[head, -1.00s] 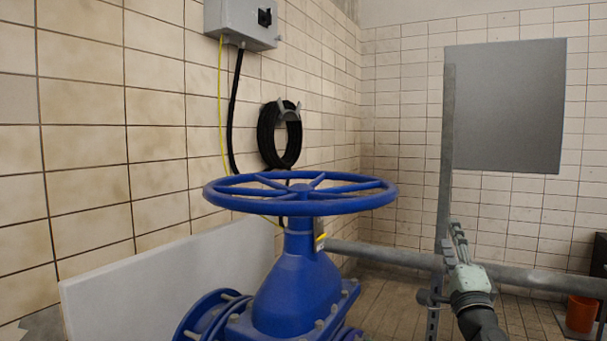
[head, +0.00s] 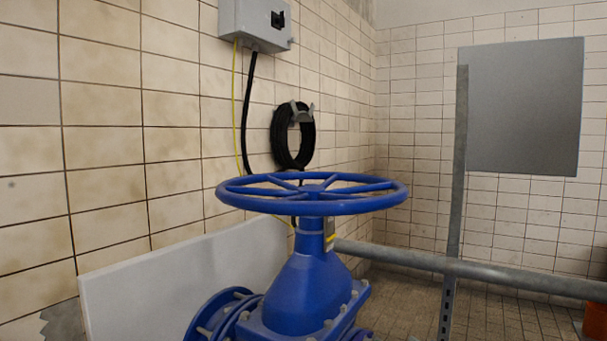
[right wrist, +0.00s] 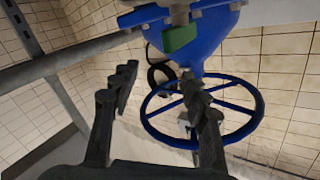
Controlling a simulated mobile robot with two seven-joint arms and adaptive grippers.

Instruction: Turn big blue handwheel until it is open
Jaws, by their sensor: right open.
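The big blue handwheel (head: 313,204) sits level on top of a blue valve body (head: 305,290) in the middle of the head view. Its rim and spokes are bare, with no gripper on them. In the right wrist view the scene is upside down, and the handwheel (right wrist: 258,98) shows below the valve body (right wrist: 215,45). My right gripper (right wrist: 160,76) is open and empty. One finger overlaps the wheel in that picture, but I see no grip; contact cannot be told. Neither gripper shows in the head view.
A horizontal grey pipe (head: 470,268) and an upright post (head: 458,165) stand right of the valve. A pale panel (head: 180,280) leans at the left wall. A grey box (head: 255,25) and black hose coil (head: 293,137) hang on the wall. An orange bucket (head: 596,322) is at right.

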